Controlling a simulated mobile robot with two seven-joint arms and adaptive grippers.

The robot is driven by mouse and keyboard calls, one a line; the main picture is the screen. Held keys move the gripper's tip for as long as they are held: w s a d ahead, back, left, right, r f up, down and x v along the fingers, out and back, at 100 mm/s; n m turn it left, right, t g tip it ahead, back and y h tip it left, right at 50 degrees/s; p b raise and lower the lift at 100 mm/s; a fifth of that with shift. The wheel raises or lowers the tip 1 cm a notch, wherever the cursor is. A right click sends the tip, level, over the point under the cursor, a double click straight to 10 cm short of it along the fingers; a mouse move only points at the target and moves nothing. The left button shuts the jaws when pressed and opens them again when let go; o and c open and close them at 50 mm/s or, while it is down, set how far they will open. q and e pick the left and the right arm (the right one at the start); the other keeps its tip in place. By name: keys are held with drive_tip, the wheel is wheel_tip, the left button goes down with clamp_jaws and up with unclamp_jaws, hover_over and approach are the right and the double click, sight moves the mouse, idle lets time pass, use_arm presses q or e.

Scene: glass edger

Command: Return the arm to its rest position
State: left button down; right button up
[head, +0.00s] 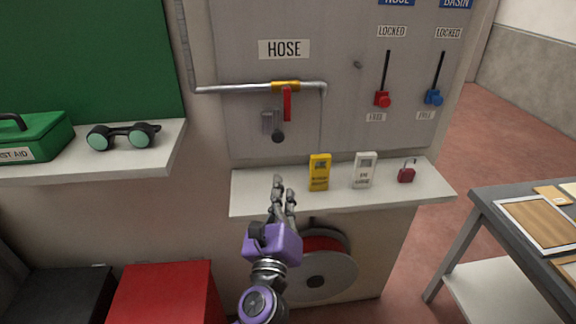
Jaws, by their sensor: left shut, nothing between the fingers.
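My left arm comes up from the bottom of the head view, with a purple wrist. My left gripper (282,186) is shut and empty. Its fingertips show in front of the left part of the white shelf (248,201), left of a yellow tag (319,172). I cannot tell whether they touch the shelf. My right gripper is not in view.
The shelf also carries a white tag (363,170) and a red padlock (407,171). Above are a pipe with a red-handled valve (287,103), a red lever (383,98) and a blue lever (434,97). A hose reel (335,270) sits below. A table (490,205) stands right.

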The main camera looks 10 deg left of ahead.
use_arm(q)
drive_tip(key=s+d+r+m+h, duration=0.15)
drive_tip(key=d+m+h, duration=0.3)
drive_tip(key=m, duration=1.15)
drive_tip(key=s+f+m+g+h+p, duration=0.15)
drive_tip(key=s+f+m+g, duration=0.35)
drive_tip(key=f+m, duration=0.95)
drive_tip(key=s+a+f+m+g+y, duration=0.1)
drive_tip(key=s+a+f+m+g, duration=0.15)
drive_tip(key=s+f+m, duration=0.35)
drive_tip(key=s+a+f+m+g+y, duration=0.1)
drive_tip(key=s+a+f+m, duration=0.35)
drive_tip(key=s+f, duration=0.2)
drive_tip(key=s+a+f+g+y, duration=0.1)
drive_tip(key=s+a+f, duration=0.1)
drive_tip(key=s, duration=0.3)
drive_tip(key=s+a+f+m+g+p, duration=0.1)
drive_tip(key=s+a+f, duration=0.1)
drive_tip(key=s+f, duration=0.2)
drive_tip(key=s+a+f+g+y, duration=0.1)
drive_tip(key=s+a+f, duration=0.2)
drive_tip(key=s, duration=0.4)
drive_tip(key=shift+s+m+y, duration=0.25)
drive_tip(key=shift+m+y, duration=0.05)
drive_tip(key=shift+m, duration=0.1)
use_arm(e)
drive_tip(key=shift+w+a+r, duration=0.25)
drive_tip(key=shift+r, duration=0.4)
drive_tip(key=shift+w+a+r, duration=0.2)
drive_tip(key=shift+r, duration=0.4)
